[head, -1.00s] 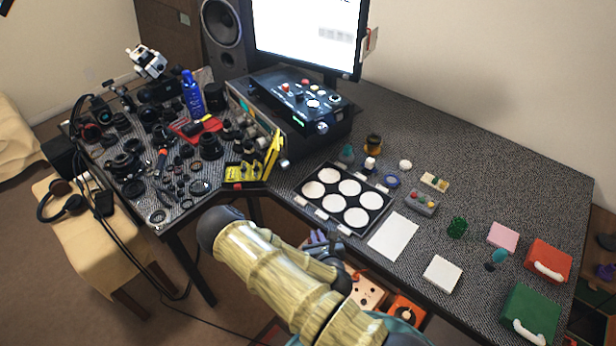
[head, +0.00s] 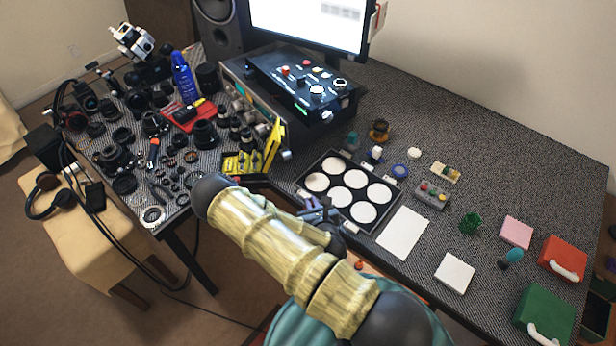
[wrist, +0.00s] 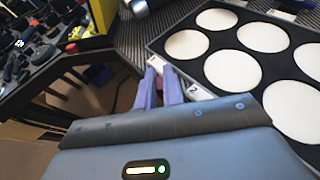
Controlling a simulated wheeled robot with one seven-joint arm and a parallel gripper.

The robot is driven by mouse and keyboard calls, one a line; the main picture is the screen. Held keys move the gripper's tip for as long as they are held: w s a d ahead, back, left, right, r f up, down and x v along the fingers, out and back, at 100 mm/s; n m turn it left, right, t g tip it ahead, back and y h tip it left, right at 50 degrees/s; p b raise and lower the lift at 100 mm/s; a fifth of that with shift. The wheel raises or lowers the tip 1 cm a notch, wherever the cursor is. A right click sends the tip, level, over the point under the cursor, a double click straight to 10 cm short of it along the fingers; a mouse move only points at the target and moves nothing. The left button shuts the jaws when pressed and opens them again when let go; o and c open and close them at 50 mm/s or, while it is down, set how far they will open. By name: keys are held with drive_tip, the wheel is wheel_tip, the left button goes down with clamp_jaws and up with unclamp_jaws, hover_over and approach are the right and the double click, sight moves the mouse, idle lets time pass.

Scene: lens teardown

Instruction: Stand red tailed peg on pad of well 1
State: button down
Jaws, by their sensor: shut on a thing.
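My gripper (head: 316,210) is at the front-left edge of the black six-well tray (head: 330,162). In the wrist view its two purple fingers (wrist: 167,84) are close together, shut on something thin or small. The tray's wells hold round white pads. The pad nearest the tab that seems to read 1, front left (head: 317,182), is bare; it also shows in the wrist view (wrist: 186,44). The neighbouring pad by the tab marked 2 (wrist: 233,70) is bare too.
A white sheet (head: 402,232) lies right of the tray. Small parts, a blue ring (head: 400,171) and a grey block with coloured knobs (head: 431,195) stand behind it. A yellow stand (head: 273,146) and a control box (head: 300,85) are left and behind. The desk edge runs under my gripper.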

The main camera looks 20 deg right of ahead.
sight(309, 197)
drive_tip(key=w+r+m+g+h+p, duration=0.3)
drive_tip(key=w+r+m+g+h, duration=0.2)
drive_tip(key=m+h, duration=0.5)
drive_tip(key=shift+w+d+r+m+g+h, duration=0.2)
drive_tip(key=shift+w+d+m+g+h, duration=0.1)
drive_tip(key=shift+w+g, duration=0.1)
drive_tip(key=shift+f, duration=0.1)
wheel_tip(309, 197, down, 6)
drive_tip(key=b, duration=0.4)
drive_tip(key=shift+w+f+b, duration=0.1)
drive_tip(key=shift+f+b, duration=0.25)
drive_tip(key=shift+b, duration=0.05)
drive_tip(key=shift+s+a+r, duration=0.1)
drive_tip(key=shift+s, duration=0.1)
drive_tip(key=shift+w+f+b, duration=0.1)
drive_tip(key=shift+f+b, duration=0.3)
drive_tip(key=shift+f, duration=0.25)
